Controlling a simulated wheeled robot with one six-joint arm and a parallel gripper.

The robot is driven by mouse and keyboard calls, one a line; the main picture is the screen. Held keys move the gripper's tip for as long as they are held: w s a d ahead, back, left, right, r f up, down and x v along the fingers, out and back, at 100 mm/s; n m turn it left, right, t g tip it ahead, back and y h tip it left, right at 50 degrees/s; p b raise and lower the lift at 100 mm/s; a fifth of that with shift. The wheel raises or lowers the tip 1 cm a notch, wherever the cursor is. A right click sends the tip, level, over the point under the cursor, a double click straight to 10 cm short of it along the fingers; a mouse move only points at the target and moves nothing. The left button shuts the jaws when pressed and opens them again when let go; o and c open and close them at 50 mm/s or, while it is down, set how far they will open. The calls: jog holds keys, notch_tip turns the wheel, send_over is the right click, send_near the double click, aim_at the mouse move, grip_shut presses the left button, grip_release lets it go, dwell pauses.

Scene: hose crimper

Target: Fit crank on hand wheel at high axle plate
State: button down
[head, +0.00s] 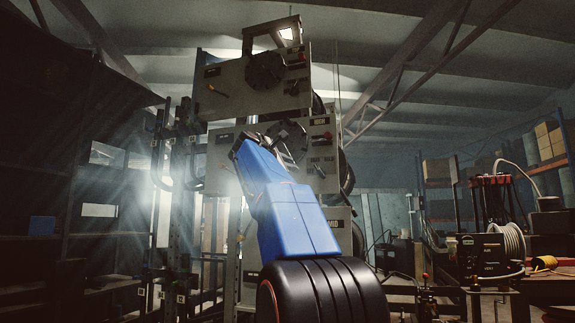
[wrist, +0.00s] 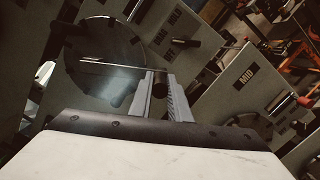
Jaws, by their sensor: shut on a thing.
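A dark round hand wheel (wrist: 72,60) with notches in its rim fills the upper left of the wrist view, on a grey plate. In the head view the wheel (head: 297,131) shows partly, behind my gripper (head: 283,147). In the wrist view my gripper (wrist: 160,82) is shut on a dark round piece, apparently the crank (wrist: 160,91). A thin pale bar (wrist: 118,64) runs left from near the fingertips across the wheel's face; I cannot tell whether it belongs to the crank or touches the wheel. The wheel's hub is not clear.
A plate marked MID (wrist: 245,77) lies to the right in the wrist view. A dark peg (wrist: 186,43) stands near the fingers. In the head view, another plate with a dark disc (head: 266,71) is above. A cart with a hose reel (head: 508,247) stands right.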

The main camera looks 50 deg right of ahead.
jog(key=shift+x, duration=1.4)
jog(key=c, duration=1.6)
grip_release()
jog(key=shift+w, duration=0.1)
jog(key=shift+f, duration=0.1)
jog(key=v, duration=1.7)
jog(key=shift+a, duration=0.2)
jog(key=shift+f, duration=0.1)
